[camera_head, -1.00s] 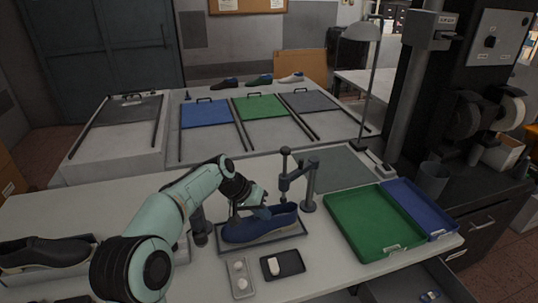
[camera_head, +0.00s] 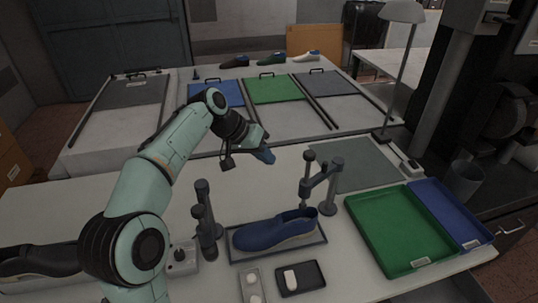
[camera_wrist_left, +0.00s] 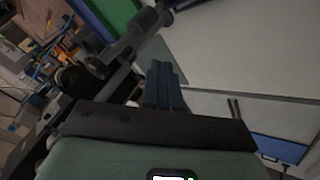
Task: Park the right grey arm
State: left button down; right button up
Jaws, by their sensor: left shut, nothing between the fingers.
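The right grey arm (camera_head: 319,181) is on an upright post at the right rear of the blue shoe (camera_head: 275,231). It reaches left from the post to an upright rod with a round knob, near the shoe's right end. A second grey post with an arm (camera_head: 204,222) stands at the shoe's left end. The shoe lies on a dark-edged tray (camera_head: 307,239). My left gripper (camera_head: 266,156) is shut and empty, raised behind the shoe and left of the right grey arm. Its blue fingers also show in the left wrist view (camera_wrist_left: 163,86). My right gripper is out of view.
A green tray (camera_head: 388,232) and a blue tray (camera_head: 465,226) lie at the right. A lamp (camera_head: 396,75) and a grey mat (camera_head: 355,170) are behind. Small trays (camera_head: 318,272) lie in front of the shoe. The table (camera_head: 270,185) behind the shoe is bare.

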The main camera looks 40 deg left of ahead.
aim_at(303, 179)
pick_arm(q)
jog(key=shift+w+d+f, duration=0.8)
jog(key=shift+d+f, duration=0.15)
jog(key=shift+d, duration=0.1)
jog(key=shift+w+d+f, duration=0.75)
jog(key=shift+d+f, duration=0.25)
jog(key=shift+w+d+f, duration=0.8)
jog(key=shift+d+f, duration=0.15)
jog(key=shift+d, duration=0.1)
jog(key=shift+d, duration=0.1)
